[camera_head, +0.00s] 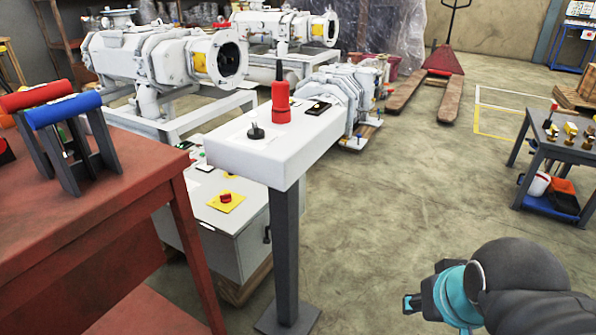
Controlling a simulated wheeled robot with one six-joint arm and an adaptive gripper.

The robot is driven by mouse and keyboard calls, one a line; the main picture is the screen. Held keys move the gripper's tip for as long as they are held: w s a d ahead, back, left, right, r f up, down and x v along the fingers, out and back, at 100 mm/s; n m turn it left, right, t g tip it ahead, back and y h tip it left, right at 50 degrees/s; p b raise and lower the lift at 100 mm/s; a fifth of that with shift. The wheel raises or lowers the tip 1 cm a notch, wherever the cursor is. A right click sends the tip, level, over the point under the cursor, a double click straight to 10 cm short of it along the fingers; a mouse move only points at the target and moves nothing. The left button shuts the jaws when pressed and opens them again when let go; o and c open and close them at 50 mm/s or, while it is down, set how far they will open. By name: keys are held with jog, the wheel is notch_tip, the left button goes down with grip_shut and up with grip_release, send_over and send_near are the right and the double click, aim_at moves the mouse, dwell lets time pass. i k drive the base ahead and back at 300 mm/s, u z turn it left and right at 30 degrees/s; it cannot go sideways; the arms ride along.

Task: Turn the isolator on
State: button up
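A red knob (226,197) on a yellow plate sits on the sloped top of a grey cabinet (229,236), left of centre. A black knob (256,131) stands on the white pedestal top (252,160). I cannot tell for certain which of these is the isolator, nor its switch position.
A red table (90,195) with handled tools fills the left. White pump machines (160,60) stand behind. The floor right of the pedestal is clear. A tool cart (565,150) stands at right.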

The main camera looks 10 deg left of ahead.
aim_at(225, 199)
jog(key=z, duration=0.5)
jog(key=i, duration=1.3)
jog(key=u, duration=0.4)
jog(key=i, duration=1)
jog(key=u, duration=1.3)
jog(key=i, duration=0.4)
jog(key=u, duration=0.45)
